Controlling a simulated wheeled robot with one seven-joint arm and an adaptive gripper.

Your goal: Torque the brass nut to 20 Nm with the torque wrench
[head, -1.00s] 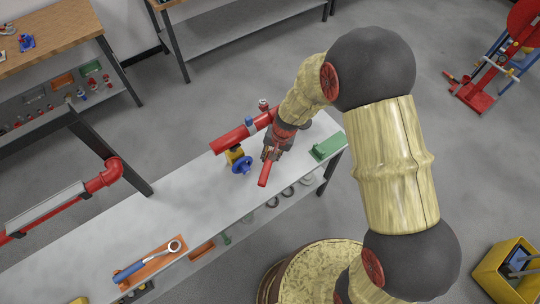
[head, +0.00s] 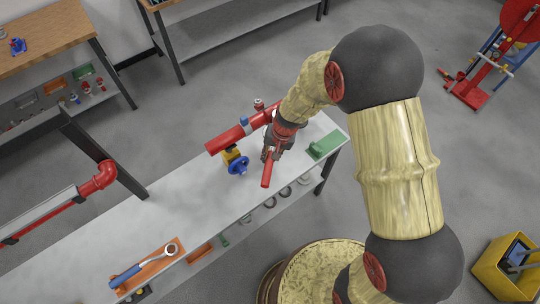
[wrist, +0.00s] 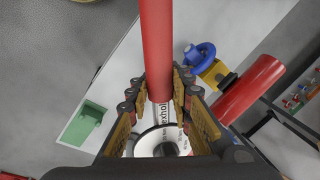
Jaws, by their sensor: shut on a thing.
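My gripper (wrist: 160,95) is shut on a red-handled tool (wrist: 157,45). Its red bar points away from the jaws, and a white printed part and a round dial-like part sit between the fingers. In the head view the red bar (head: 266,168) hangs over the bench, right of the valve. The valve has a yellow-brass body (head: 234,157) and a blue handwheel (head: 238,166), on a red pipe (head: 230,137). I cannot make out a separate brass nut. A blue-handled wrench with a ring head (head: 140,268) lies on an orange tray (head: 160,266).
The grey bench (head: 195,205) is clear between valve and tray. A green block-like fixture (head: 325,146) stands at its right end. Several rings sit below the front edge. A red pipe (head: 80,193) on a post stands at the left. A yellow bin (head: 500,268) stands at lower right.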

